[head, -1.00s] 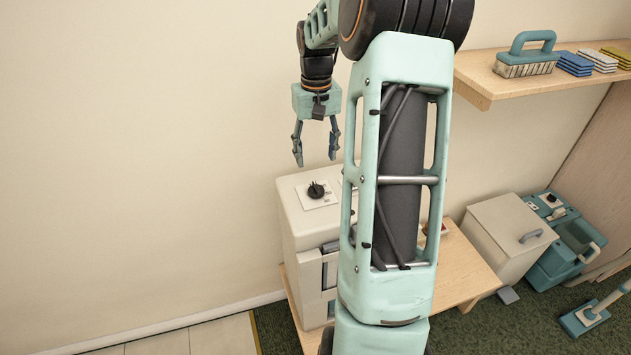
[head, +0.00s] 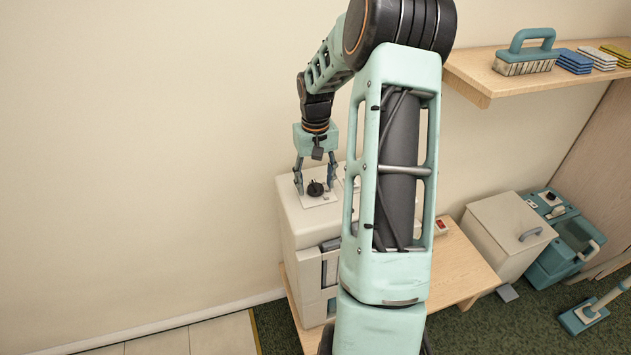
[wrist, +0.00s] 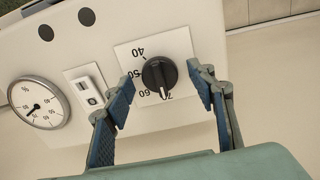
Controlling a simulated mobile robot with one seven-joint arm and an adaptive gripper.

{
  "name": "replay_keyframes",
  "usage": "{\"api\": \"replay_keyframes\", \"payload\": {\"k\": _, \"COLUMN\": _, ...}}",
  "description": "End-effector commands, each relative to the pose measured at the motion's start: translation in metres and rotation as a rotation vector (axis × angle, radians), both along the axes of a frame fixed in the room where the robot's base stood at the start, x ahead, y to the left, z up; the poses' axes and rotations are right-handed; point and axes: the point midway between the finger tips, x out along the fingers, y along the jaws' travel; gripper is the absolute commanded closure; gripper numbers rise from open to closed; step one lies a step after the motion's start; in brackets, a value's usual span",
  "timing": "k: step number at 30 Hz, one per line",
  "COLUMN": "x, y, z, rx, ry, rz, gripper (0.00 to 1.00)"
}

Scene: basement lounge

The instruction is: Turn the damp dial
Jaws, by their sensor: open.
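The damp dial is a black round knob (wrist: 159,76) on a white plate (wrist: 126,57) with numbers such as 40, 50, 60 and 70. It also shows in the head view as a dark knob (head: 316,188) on top of a white machine (head: 296,222). My gripper (wrist: 163,92) is open and points down over the plate. In the wrist view the knob lies between the two blue-padded fingers, with a gap on both sides. In the head view the fingertips (head: 315,191) are close around the knob. I cannot tell their exact height against it.
A round gauge (wrist: 38,103) and a small switch (wrist: 88,91) sit beside the dial's plate. The machine stands on a low wooden bench (head: 455,262) against the wall. A wooden shelf (head: 480,76) with a brush (head: 526,54) is at upper right.

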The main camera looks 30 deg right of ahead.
Motion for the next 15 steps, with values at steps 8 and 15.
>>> {"api": "replay_keyframes", "payload": {"k": 8, "x": 0.0001, "y": -0.0001, "z": 0.0004, "rx": 0.0, "ry": 0.0, "rz": 0.0, "gripper": 0.78}}
{"api": "replay_keyframes", "payload": {"k": 15, "x": 0.0002, "y": -0.0001, "z": 0.0005, "rx": 0.0, "ry": 0.0, "rz": -0.003, "gripper": 0.91}}
